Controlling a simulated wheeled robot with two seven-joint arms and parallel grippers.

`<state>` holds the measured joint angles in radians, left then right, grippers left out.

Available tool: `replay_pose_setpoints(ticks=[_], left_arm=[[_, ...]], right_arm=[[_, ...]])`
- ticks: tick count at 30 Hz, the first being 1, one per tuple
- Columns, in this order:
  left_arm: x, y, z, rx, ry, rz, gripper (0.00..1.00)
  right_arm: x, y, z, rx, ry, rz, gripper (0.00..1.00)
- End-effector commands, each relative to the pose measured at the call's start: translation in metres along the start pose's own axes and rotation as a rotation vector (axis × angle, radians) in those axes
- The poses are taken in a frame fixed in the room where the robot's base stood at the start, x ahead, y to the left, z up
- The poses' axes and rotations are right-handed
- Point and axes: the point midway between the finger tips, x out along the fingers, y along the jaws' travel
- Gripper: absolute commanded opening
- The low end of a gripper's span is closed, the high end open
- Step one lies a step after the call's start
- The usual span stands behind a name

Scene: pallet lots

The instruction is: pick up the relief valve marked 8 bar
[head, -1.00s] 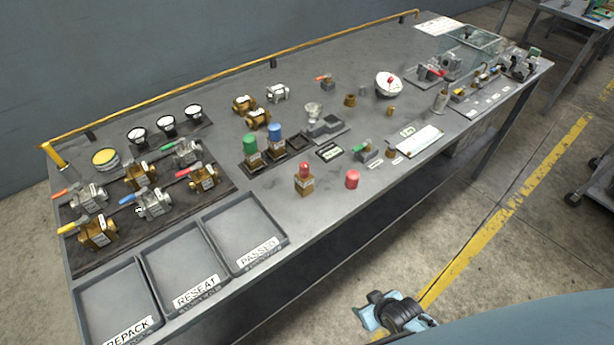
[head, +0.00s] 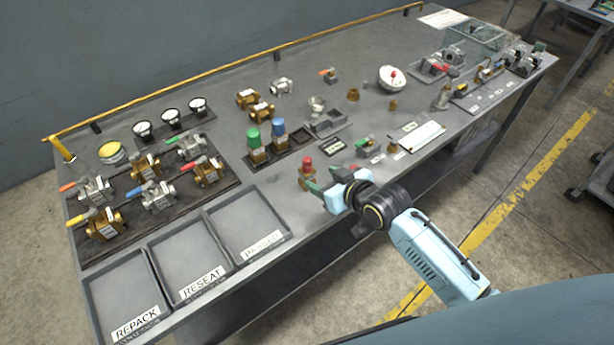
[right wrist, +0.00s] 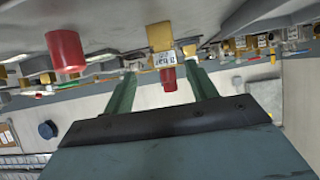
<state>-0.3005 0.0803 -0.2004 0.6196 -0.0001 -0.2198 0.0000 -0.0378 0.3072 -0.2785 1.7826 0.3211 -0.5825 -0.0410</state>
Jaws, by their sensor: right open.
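The relief valve with a red cap (head: 307,165) and brass body stands upright near the bench's front edge. In the right wrist view it (right wrist: 160,38) appears upside down, and its white label partly reads "bar"; I cannot read the number surely. My right gripper (head: 318,184) is open beside it. In the right wrist view its two green fingers (right wrist: 162,82) lie either side of the red cap, with space on both sides. My left gripper is out of view.
A dark rack (head: 296,140) behind holds a green-capped valve (head: 256,143) and a blue-capped valve (head: 279,133). Labelled grey trays, including the RESEAT tray (head: 166,252), lie to the left. A small green-handled valve (head: 365,144) stands to the right.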

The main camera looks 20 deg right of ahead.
Motion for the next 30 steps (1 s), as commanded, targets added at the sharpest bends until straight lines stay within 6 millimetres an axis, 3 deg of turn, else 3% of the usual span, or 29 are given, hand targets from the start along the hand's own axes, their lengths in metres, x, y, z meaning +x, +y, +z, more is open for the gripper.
replay_pose_setpoints(ticks=[3, 10, 19, 30], left_arm=[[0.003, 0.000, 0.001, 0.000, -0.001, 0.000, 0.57], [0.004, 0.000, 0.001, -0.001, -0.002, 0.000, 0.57], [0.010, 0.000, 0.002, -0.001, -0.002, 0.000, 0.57], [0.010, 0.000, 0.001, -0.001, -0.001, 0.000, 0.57]], right_arm=[[0.015, 0.000, 0.001, 0.002, -0.001, 0.001, 0.57], [0.028, -0.002, 0.001, 0.002, 0.000, 0.000, 0.57], [0.066, -0.008, 0.005, 0.001, -0.001, 0.001, 0.57], [0.073, -0.007, 0.004, 0.000, -0.001, 0.001, 0.55]])
